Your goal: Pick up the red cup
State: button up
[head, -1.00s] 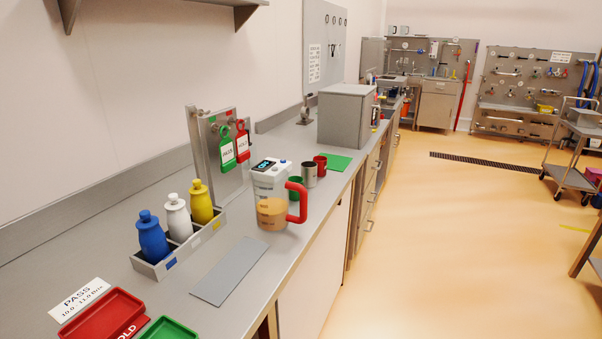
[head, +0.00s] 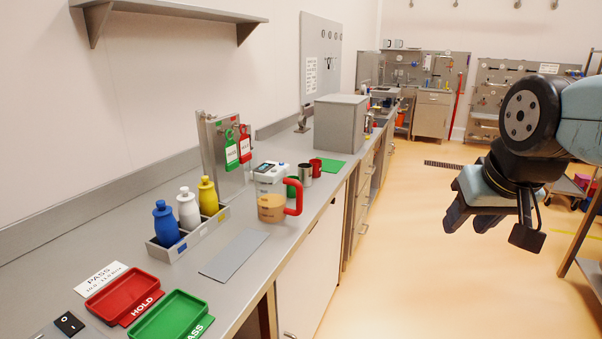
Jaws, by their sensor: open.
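The red cup (head: 316,166) stands on the grey bench, small and far back, at the right end of a short row of cups. A metal cup (head: 305,175) stands just left of it and a green cup (head: 293,187) left of that, partly hidden by the jug with the red handle. My gripper (head: 487,232) is open and empty, fingers pointing down, over the floor at the right. It is well apart from the bench and the red cup.
The clear jug (head: 271,205) with orange contents stands in front of the cups. A green mat (head: 327,166) and a grey box (head: 340,125) lie beyond them. A bottle rack (head: 190,235), a red tray (head: 122,297) and a green tray (head: 168,316) are nearer. The floor beside the bench is clear.

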aim_at(315, 168)
jog(key=u, duration=0.05)
jog(key=i, duration=1)
jog(key=z, duration=0.1)
